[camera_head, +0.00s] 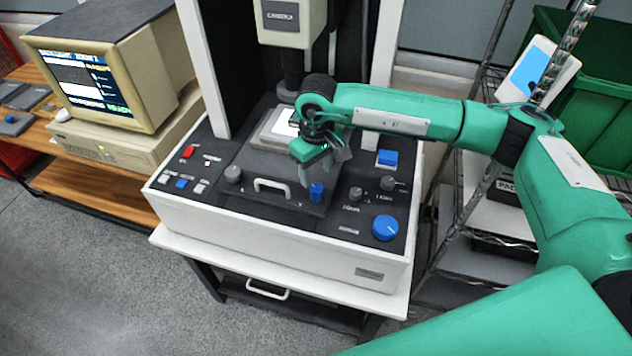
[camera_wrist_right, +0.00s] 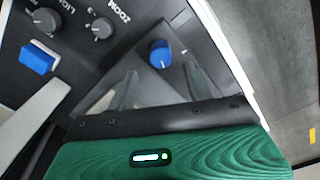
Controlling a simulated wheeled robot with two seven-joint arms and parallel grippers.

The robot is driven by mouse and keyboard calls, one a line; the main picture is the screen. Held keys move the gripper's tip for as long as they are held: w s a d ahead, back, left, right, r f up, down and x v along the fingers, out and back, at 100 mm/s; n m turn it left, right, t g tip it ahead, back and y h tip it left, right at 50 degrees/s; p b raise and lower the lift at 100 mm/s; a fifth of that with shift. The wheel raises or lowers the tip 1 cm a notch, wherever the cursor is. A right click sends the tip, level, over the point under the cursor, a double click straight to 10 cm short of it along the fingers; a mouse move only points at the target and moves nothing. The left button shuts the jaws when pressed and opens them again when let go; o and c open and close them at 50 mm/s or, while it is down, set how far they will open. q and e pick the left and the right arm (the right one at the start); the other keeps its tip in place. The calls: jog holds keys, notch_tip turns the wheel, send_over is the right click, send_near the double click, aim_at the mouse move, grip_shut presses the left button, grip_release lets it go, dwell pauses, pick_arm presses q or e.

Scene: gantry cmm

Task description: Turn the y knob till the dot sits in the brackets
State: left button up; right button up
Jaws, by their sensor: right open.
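A small blue knob (camera_head: 316,191), seemingly the y knob, stands on the machine's dark front panel; its label is too small to read surely. It also shows in the right wrist view (camera_wrist_right: 160,53). My right gripper (camera_head: 318,165) is just above and behind it. Its two see-through fingers (camera_wrist_right: 161,85) are open, with the knob in line with the gap and nothing held. The monitor (camera_head: 88,84) at the left shows a bright screen, but the dot and brackets are too small to tell. My left gripper is not in view.
On the panel are a grey knob (camera_head: 233,174), a white handle (camera_head: 272,187), a large blue knob (camera_head: 385,228) and a blue button (camera_head: 387,157). The camera head (camera_head: 290,22) hangs above the stage. A wire rack with green bins (camera_head: 590,120) stands at the right.

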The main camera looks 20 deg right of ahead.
aim_at(317, 187)
notch_tip(317, 187, down, 6)
jog(key=shift+s+r+p, duration=0.1)
jog(key=shift+r+p, duration=0.05)
jog(key=shift+p, duration=0.75)
jog(key=shift+f, duration=0.6)
jog(key=c, duration=1)
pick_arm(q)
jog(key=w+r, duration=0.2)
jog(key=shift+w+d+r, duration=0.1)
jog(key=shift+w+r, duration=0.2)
pick_arm(e)
jog(key=shift+o, duration=0.2)
